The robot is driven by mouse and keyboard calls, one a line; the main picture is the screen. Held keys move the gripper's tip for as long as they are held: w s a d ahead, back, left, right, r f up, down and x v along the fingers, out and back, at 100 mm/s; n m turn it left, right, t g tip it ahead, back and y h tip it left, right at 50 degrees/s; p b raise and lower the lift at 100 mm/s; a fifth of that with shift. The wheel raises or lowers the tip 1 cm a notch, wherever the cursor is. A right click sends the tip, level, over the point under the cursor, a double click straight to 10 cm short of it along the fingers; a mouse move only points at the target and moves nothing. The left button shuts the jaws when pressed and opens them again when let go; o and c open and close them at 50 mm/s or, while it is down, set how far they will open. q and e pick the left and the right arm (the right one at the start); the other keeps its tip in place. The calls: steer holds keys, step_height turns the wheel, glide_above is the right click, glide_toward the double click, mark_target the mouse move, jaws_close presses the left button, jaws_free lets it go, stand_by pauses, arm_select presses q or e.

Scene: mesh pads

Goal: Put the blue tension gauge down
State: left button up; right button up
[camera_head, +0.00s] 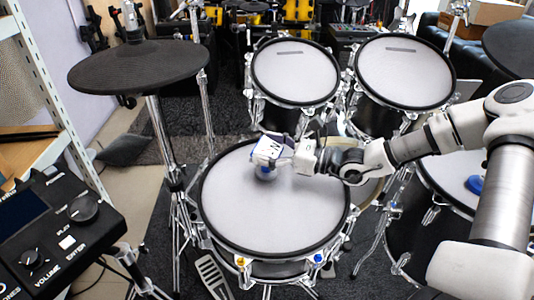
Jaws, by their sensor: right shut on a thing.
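My right gripper (275,157) reaches in from the right over the front middle drum (290,225). It is shut on a small blue and pale thing, which I take to be the blue tension gauge (265,173). The gripper hides most of the gauge. It is low over the left rear part of the white mesh head, and I cannot tell whether it touches the head. My left gripper is not in view.
Two toms (295,72) (405,70) stand behind. A dark cymbal pad (138,68) is at left, a drum module (55,240) at front left. A blue object (474,184) lies on the right drum (450,172). Most of the middle drum's head is clear.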

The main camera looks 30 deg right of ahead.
steer(key=shift+r, duration=0.15)
steer(key=shift+f+b, duration=0.55)
steer(key=o, duration=1.6)
steer(key=shift+r, duration=0.15)
steer(key=shift+s+d+r+p, duration=0.1)
steer(key=shift+s+r+p, duration=0.05)
steer(key=shift+r+p, duration=0.7)
steer(key=p+v, duration=0.4)
steer(key=p, duration=0.1)
steer(key=p+v, duration=0.3)
steer(key=p, duration=0.2)
steer(key=f+p+v, duration=0.1)
steer(key=p+v, duration=0.3)
steer(key=p, duration=0.2)
steer(key=shift+s+d, duration=0.15)
steer(key=shift+s, duration=0.2)
